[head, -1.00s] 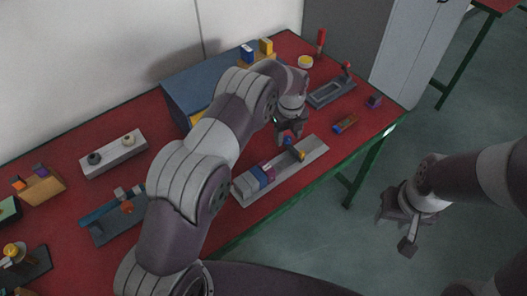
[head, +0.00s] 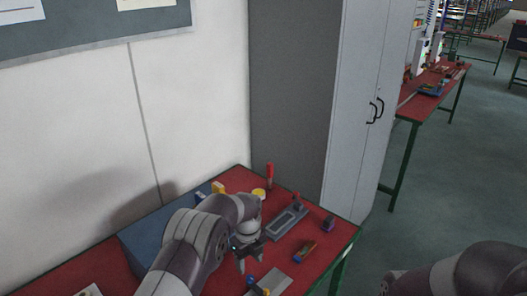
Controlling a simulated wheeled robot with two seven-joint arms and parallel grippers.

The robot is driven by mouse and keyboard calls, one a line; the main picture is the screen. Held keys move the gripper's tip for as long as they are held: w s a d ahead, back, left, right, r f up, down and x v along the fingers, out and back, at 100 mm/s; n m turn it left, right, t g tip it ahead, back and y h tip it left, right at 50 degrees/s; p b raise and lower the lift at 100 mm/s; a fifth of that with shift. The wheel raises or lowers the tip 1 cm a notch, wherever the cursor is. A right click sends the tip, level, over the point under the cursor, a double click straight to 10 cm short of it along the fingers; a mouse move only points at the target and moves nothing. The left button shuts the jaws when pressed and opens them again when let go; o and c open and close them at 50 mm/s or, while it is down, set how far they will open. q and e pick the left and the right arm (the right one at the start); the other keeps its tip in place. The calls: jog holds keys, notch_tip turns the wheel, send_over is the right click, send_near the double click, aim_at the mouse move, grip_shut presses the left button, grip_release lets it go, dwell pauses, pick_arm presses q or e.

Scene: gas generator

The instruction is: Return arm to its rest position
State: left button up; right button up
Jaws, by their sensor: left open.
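My left gripper (head: 251,262) hangs open over the red table (head: 322,261), its fingers pointing down, with nothing seen between them. It is just above and behind a grey plate (head: 274,283) that carries blue and yellow parts; the plate's near portion is cut off by the frame. The left arm reaches in from the lower left, over the table. My right arm (head: 470,272) shows only in part at the bottom right, off the table's side; its fingers are out of frame.
Near the left gripper are a grey tray (head: 287,223), a small multicoloured part (head: 305,250), a purple part (head: 328,223), a yellow roll (head: 259,194) and a red-handled tool (head: 270,174). A blue box (head: 148,236) stands left. A grey cabinet (head: 352,110) stands behind; floor is open at right.

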pick_arm(q)
jog(key=n, duration=0.2)
jog(key=shift+w+f+n, duration=0.1)
jog(key=shift+w+n, duration=0.1)
jog(key=shift+n, duration=0.1)
jog(key=s+a+r+n, duration=0.3)
jog(key=s+n, duration=0.5)
jog(key=s, duration=0.1)
jog(key=s+a+r+n+t, duration=0.1)
jog(key=s+a+r+n, duration=0.2)
jog(key=s+n, duration=0.5)
jog(key=s+a+r+n, duration=0.4)
jog(key=s+n, duration=0.4)
jog(key=s, duration=0.2)
jog(key=shift+s+r, duration=0.2)
jog(key=shift+r, duration=0.35)
jog(key=shift+s, duration=0.1)
